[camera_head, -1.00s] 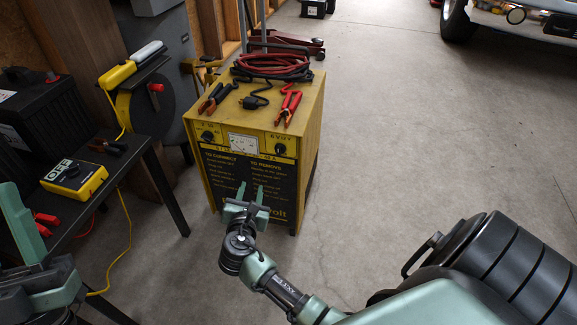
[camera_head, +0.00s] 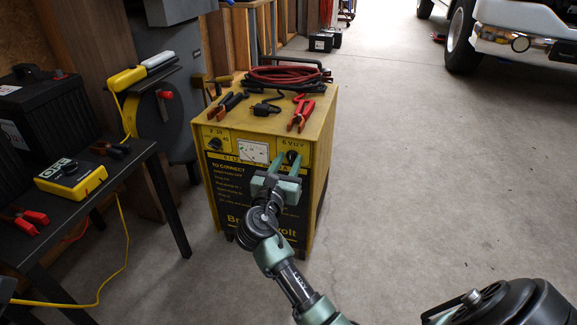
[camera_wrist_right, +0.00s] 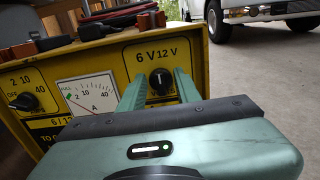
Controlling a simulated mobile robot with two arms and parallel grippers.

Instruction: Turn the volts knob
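The yellow charger (camera_head: 225,165) stands on the floor with its front panel facing me. Its black volts knob (camera_wrist_right: 160,78), under the "6 V 12 V" label, is at the panel's upper right; it also shows in the head view (camera_head: 291,156). My right gripper (camera_head: 288,160) is open in front of this knob. In the right wrist view its green fingers (camera_wrist_right: 159,88) stand left and right of the knob, with gaps between. I cannot tell how deep the tips reach. My left gripper is not in view.
A second knob (camera_wrist_right: 27,102) and a meter (camera_wrist_right: 88,96) sit left of the volts knob. Red cables (camera_head: 280,76) and clamps (camera_head: 300,114) lie on the charger's top. A black table (camera_head: 120,170) with a yellow device (camera_head: 70,179) stands left.

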